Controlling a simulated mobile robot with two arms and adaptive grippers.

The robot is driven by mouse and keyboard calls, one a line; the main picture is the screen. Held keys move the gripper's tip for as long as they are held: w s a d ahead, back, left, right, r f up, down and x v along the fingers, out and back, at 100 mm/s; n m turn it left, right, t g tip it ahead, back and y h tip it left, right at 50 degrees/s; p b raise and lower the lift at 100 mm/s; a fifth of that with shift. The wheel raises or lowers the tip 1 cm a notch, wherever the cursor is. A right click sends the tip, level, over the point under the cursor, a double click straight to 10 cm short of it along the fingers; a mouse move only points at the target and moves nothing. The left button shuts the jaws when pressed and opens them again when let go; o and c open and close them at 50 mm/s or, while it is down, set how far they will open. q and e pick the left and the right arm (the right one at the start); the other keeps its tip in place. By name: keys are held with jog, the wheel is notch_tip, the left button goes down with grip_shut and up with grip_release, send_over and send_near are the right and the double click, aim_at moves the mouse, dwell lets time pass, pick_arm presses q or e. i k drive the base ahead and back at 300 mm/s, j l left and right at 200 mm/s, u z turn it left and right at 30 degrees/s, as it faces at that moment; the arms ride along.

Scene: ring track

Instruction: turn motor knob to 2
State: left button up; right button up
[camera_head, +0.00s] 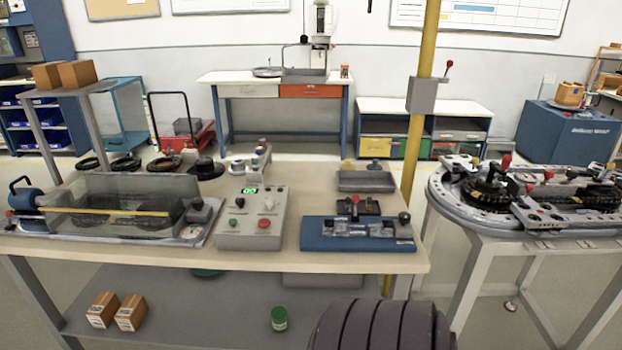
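A grey control box (251,218) stands on the front part of the beige workbench (320,256), left of the bench's middle. Its sloped face has a small green-lit display (249,189), whose digits I cannot read surely. A pale round knob (267,204) is at the right of the face and a dark knob (240,202) at the left. Below them are a green button (233,223) and a red button (264,223). The labels are too small to read, so I cannot tell which is the motor knob or its setting. Neither gripper is in view.
A clear-covered machine (115,205) stands left of the box, and a blue fixture (358,232) right of it. A yellow post (418,130) rises behind the bench's right end. An oval track table (530,205) is at the right. Narrow bare bench separates box and fixture.

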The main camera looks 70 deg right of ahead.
aim_at(268, 201)
jog(key=z, duration=1.85)
